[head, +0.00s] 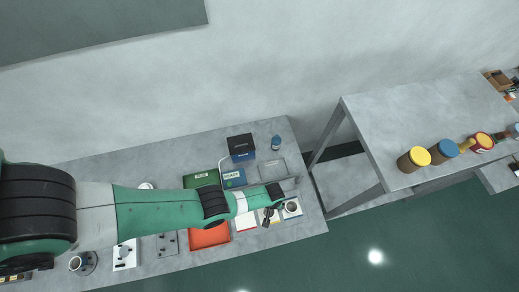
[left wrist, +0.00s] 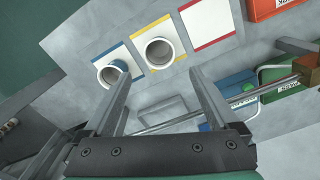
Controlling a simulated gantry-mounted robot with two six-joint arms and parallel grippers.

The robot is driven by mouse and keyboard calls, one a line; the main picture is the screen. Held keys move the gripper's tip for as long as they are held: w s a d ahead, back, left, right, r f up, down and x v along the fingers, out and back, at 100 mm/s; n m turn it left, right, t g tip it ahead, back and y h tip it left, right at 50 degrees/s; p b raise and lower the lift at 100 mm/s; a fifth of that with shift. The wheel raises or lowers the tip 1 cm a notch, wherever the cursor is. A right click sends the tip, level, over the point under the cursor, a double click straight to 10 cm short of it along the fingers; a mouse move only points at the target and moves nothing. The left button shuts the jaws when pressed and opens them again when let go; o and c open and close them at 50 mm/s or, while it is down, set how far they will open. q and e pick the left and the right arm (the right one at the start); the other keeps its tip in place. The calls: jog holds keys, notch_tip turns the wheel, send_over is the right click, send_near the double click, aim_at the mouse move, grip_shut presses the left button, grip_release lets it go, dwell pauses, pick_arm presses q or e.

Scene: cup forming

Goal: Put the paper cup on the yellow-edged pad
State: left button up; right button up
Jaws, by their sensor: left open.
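In the left wrist view a white paper cup (left wrist: 160,52) stands upright, mouth up, on the white yellow-edged pad (left wrist: 152,27). My left gripper (left wrist: 159,76) is open, with one finger to each side of this cup and a gap between cup and fingers. A second, smaller-looking cup (left wrist: 112,73) stands on the blue-edged pad (left wrist: 100,64), left of the left fingertip. In the head view my left gripper (head: 270,205) is over the pads and hides most of the yellow-edged pad and its cup. The cup on the blue-edged pad (head: 291,207) shows there.
The red-edged pad (left wrist: 207,24) is bare. A red tray (head: 209,236), a green tray (head: 201,179), a dark blue box (head: 241,147) and a blue bottle (head: 276,142) are nearby. A grey side table (head: 420,115) with several jars stands at right.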

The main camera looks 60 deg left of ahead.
jog(key=shift+w+a, duration=0.1)
jog(key=shift+a, duration=0.15)
